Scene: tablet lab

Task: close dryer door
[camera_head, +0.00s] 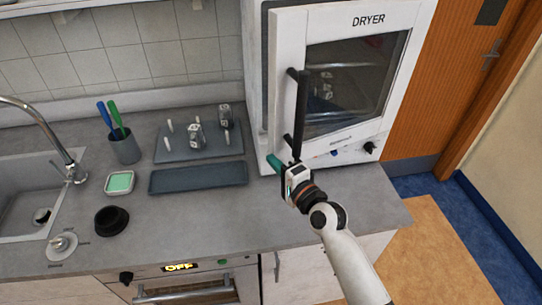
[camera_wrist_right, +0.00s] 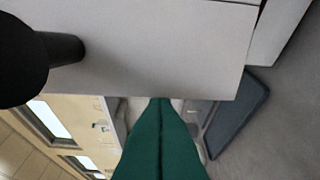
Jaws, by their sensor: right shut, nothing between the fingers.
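The white dryer (camera_head: 258,90) stands at the back right of the counter. Its door (camera_head: 290,60) has a dark window and a black vertical handle (camera_head: 299,105) near its left edge. The door looks slightly ajar, with its left edge standing out from the dryer body. My right gripper (camera_head: 275,163) is shut and empty, its green fingertips by the lower left corner of the door, below the handle. In the right wrist view the green fingers (camera_wrist_right: 160,105) reach the door's edge (camera_wrist_right: 150,75); I cannot tell if they touch it. My left gripper is not in view.
Left of the dryer lie a dark tray (camera_head: 198,178) and a rack (camera_head: 175,145) with small metal parts. Further left are a cup (camera_head: 125,148) with two tools, a green-topped dish (camera_head: 119,183), a black bowl (camera_head: 111,221) and a sink (camera_head: 22,205). The front right counter is clear.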

